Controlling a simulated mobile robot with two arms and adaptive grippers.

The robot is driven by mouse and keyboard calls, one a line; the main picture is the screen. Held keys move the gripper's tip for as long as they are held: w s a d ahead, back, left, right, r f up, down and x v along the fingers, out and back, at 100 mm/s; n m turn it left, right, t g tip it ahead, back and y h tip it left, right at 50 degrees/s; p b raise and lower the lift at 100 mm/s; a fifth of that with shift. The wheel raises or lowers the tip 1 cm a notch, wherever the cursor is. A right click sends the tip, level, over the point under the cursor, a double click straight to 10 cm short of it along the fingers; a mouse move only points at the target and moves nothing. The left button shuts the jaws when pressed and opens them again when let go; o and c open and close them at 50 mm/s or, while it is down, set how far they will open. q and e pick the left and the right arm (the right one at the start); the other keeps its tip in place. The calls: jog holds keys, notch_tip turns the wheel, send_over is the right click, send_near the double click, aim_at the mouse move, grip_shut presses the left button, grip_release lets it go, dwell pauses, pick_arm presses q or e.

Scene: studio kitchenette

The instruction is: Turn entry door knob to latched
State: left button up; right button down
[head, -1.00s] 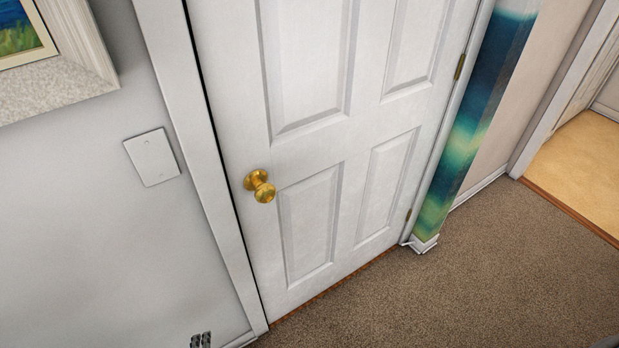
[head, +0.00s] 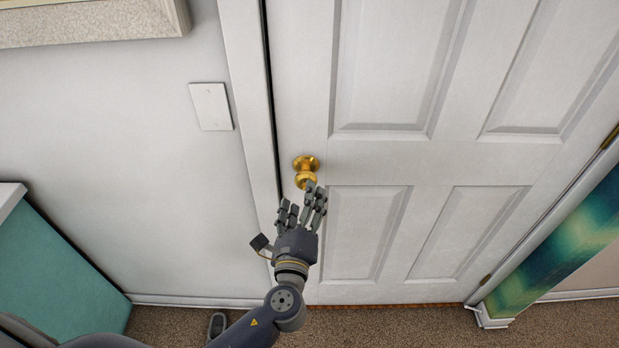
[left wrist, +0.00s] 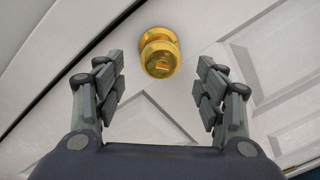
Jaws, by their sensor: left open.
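The brass entry door knob (head: 306,172) sits on the left side of the white panelled door (head: 385,155). My left gripper (head: 304,196) is just in front of and below the knob in the head view, and one finger overlaps the knob's lower edge there. In the left wrist view the knob (left wrist: 159,53) shows beyond and between the two open fingers (left wrist: 160,85), apart from both. A thumb-turn shape shows on the knob's face. The door appears closed. My right gripper is not in view.
A white wall plate (head: 211,107) is left of the door frame. A teal cabinet (head: 62,265) stands at lower left. A blue-green column (head: 560,245) is right of the door. Brown carpet (head: 390,328) lies along the door's bottom.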

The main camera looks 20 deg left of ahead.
aim_at(306, 180)
pick_arm(q)
jog(key=w, duration=0.4)
jog(key=w+p, duration=0.1)
jog(key=w, duration=0.1)
jog(key=shift+a, duration=0.35)
jog(key=shift+w+a, duration=0.15)
jog(key=shift+w, duration=0.35)
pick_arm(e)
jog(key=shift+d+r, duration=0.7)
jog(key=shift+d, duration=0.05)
pick_arm(q)
jog(key=c, duration=1.1)
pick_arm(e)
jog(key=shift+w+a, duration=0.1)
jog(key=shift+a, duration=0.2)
